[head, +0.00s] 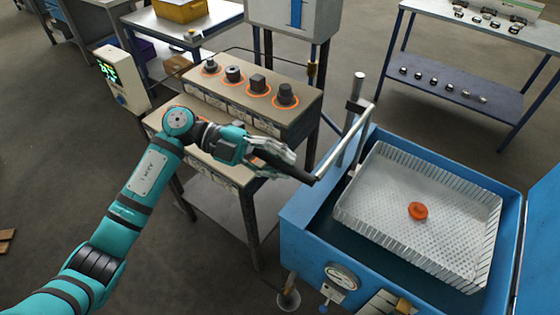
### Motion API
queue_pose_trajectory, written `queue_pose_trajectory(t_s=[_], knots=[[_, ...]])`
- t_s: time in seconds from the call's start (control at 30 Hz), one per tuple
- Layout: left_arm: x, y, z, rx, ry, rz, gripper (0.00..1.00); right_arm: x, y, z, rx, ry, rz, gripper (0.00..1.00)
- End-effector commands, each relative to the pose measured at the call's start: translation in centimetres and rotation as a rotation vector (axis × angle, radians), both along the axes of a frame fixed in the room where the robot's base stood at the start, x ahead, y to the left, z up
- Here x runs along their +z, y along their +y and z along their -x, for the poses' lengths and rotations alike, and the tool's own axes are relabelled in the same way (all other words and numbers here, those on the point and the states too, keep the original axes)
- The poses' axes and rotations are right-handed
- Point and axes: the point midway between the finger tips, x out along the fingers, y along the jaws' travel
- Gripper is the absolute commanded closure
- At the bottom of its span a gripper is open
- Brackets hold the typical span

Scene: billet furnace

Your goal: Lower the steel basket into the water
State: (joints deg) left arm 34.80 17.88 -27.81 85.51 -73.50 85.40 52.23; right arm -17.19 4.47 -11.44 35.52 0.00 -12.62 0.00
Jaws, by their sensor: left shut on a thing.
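The steel basket (385,239), a pale perforated tray with slatted sides, is inside the blue tank (312,236) at the right. An orange round part (418,211) lies on its floor. Dark water (365,255) shows beside the basket's near side; the basket floor looks dry, but its exact height over the water is hard to judge. A bent metal lever (345,142) runs from a post (353,105) at the tank's far left corner to a black grip. My left gripper (284,166) is shut on the black grip, left of the tank. My right gripper is not in view.
A bench (228,118) with several dark parts in glowing orange rings stands behind my left arm. A panel with a green display (122,78) is at the left. A blue-framed table (475,70) holds small parts at the back right. A gauge (341,276) is on the tank's front.

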Motion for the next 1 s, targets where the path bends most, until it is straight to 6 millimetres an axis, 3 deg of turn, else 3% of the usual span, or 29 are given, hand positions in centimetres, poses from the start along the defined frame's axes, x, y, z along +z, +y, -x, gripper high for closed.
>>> queue_pose_trajectory(t_s=[0.37, 0.53, 0.77, 1.0], knots=[[-0.1, 0.0, 0.0, 0.0, 0.001, -0.001, 1.0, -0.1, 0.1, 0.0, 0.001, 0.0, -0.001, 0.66], [-1.5, 0.1, 0.0, 0.0, 0.002, -0.003, 1.0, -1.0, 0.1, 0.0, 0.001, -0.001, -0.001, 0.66], [-6.3, 0.1, 0.1, -0.001, 0.006, -0.01, 1.0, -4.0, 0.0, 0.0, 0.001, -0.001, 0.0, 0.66], [-12.9, 0.1, 0.1, -0.002, 0.007, -0.011, 1.0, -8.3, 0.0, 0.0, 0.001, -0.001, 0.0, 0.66]])
